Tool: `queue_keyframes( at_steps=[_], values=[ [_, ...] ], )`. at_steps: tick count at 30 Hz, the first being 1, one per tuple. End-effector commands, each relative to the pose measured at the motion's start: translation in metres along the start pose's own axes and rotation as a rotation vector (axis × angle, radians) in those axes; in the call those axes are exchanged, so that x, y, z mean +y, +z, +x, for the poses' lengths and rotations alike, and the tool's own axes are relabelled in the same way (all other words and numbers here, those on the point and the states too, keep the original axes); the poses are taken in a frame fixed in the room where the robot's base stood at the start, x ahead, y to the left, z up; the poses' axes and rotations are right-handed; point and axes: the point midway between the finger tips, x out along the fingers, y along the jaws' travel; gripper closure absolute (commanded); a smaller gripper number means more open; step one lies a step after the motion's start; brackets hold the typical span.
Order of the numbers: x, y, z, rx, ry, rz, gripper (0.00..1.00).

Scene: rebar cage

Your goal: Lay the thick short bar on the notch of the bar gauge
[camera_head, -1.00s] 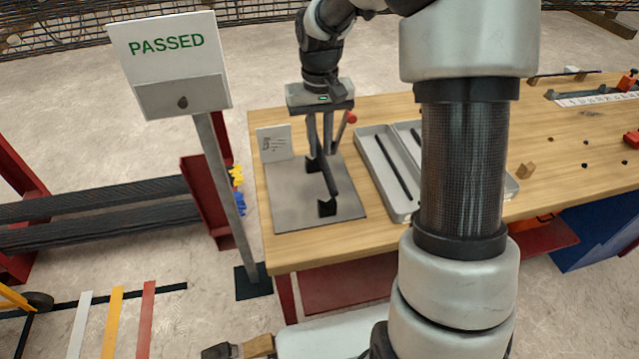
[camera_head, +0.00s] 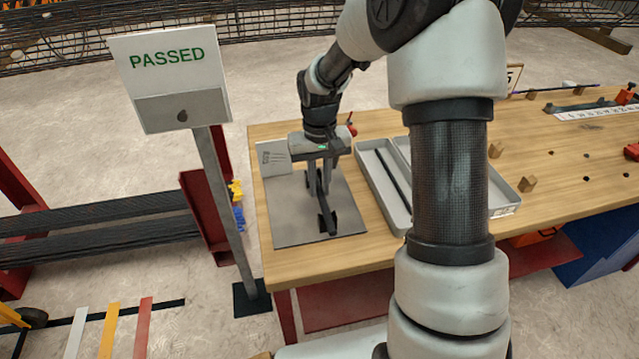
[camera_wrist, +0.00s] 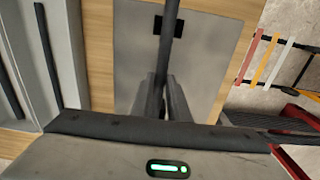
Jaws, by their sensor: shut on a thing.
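The thick short bar (camera_head: 325,208) is dark and held in my gripper (camera_head: 320,188), which is shut on it over the bar gauge. The gauge is a grey plate (camera_head: 287,215) on the left end of the bench, with black blocks; the near block (camera_head: 331,223) shows beside the bar. In the wrist view the bar (camera_wrist: 169,20) runs lengthwise from between the fingers (camera_wrist: 162,92) and passes over a black block (camera_wrist: 178,29). The far block is hidden by my gripper. I cannot tell whether the bar touches the notch.
A grey tray (camera_head: 372,193) stands right of the plate, with a thin dark bar (camera_head: 394,176) in its left compartment. A small white card (camera_head: 273,158) stands at the plate's far left corner. A PASSED sign (camera_head: 168,60) on a post stands left of the bench.

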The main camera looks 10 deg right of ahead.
Motion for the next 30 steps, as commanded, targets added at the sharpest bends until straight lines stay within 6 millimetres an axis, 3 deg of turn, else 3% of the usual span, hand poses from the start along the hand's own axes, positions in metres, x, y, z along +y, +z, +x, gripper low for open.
queue_keyframes(
  at_steps=[4, 5, 8, 16, 20, 30],
  values=[
    [0.0, -0.001, 0.005, 0.001, 0.0, 0.0, 1.0],
    [0.0, 0.0, 0.004, -0.001, 0.0, 0.0, 0.8],
    [0.0, 0.0, 0.004, -0.001, 0.0, 0.0, 0.66],
    [0.0, 0.0, 0.003, -0.001, 0.0, 0.0, 0.66],
    [0.0, 0.0, -0.006, 0.001, 0.0, 0.0, 0.66],
    [0.0, -0.001, -0.077, 0.005, 0.001, 0.0, 0.66]
  ],
)
